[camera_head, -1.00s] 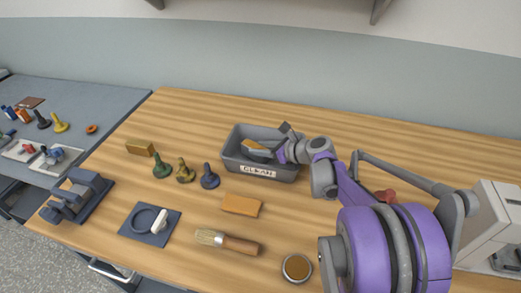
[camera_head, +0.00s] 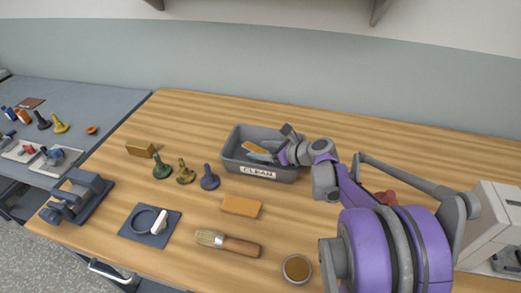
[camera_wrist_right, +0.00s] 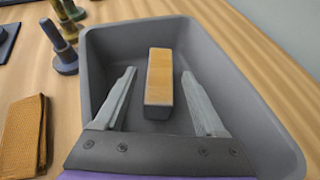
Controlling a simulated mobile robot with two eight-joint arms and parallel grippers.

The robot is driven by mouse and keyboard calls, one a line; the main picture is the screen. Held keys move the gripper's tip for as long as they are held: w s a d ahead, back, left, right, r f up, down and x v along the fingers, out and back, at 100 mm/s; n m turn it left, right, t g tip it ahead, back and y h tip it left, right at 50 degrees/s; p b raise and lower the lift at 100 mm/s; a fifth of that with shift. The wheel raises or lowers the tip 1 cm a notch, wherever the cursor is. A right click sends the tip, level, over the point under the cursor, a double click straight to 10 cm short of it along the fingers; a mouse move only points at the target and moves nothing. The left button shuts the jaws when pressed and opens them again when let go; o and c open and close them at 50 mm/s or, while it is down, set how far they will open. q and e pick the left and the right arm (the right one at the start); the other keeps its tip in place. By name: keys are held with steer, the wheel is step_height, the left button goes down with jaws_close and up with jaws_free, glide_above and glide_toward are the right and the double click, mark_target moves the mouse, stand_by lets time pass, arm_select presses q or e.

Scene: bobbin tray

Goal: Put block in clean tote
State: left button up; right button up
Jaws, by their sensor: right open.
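The orange-topped block (camera_head: 254,147) is inside the grey tote (camera_head: 232,164), which carries a "CLEAN" label on its front. In the right wrist view the block (camera_wrist_right: 160,78) appears to rest on the floor of the tote (camera_wrist_right: 100,70), clear of the walls. My right gripper (camera_head: 262,152) reaches into the tote from the right. In the wrist view its fingers (camera_wrist_right: 158,80) are spread, one on each side of the block, with gaps between. My left gripper is not in view.
A brush (camera_head: 228,242) and a round jar (camera_head: 297,268) are nearer the front edge.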

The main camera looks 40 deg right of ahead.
steer(key=v, duration=1.1)
steer(key=shift+s, duration=0.25)
